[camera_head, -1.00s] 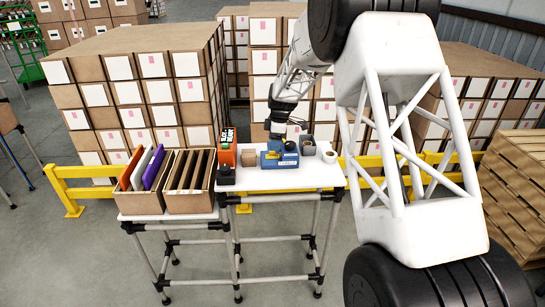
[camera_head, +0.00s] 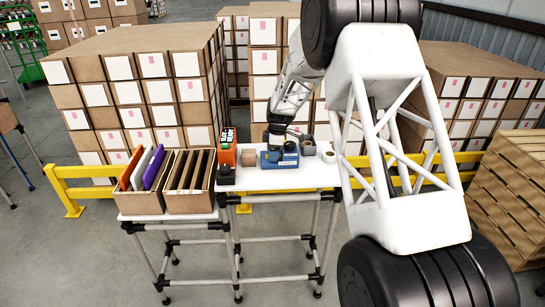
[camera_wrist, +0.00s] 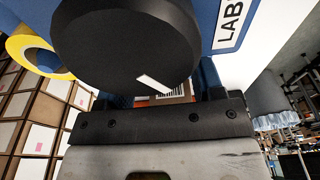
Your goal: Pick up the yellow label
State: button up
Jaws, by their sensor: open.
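My gripper (camera_head: 277,146) points down, close over the blue label machine (camera_head: 291,161) on the white table. Its jaws are open. A large black disc (camera_wrist: 125,38) hides part of that area. The blue machine body with "LAB" lettering (camera_wrist: 228,25) is beyond it. A yellow ring (camera_wrist: 22,49) shows at the left.
An orange-and-black box (camera_head: 228,150) and a small brown carton (camera_head: 248,158) stand left of the machine. Grey rolls (camera_head: 308,147) and a pale roll (camera_head: 329,157) are to its right. Two open cartons (camera_head: 190,203) with upright panels sit on the lower left table.

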dwell(0.3)
jog(key=c, duration=0.9)
jog(key=shift+r, duration=0.15)
jog(key=shift+r, duration=1.55)
jog(key=s, duration=0.5)
jog(key=s+d+r, duration=0.1)
jog(key=s, duration=0.4)
jog(key=s+d, duration=0.1)
jog(key=s, duration=0.5)
jog(key=shift+r, duration=0.3)
jog(key=shift+w, duration=0.15)
jog(key=w+a+r, duration=0.1)
jog(key=w+a, duration=0.2)
jog(key=w, duration=0.2)
jog(key=w+a+r, duration=0.2)
jog(key=w+a, duration=0.2)
jog(key=w, duration=0.1)
jog(key=w+a+r, duration=0.1)
jog(key=w+a, duration=0.3)
jog(key=w, duration=0.1)
jog(key=shift+w+a+r, duration=0.2)
jog(key=shift+w+r, duration=0.1)
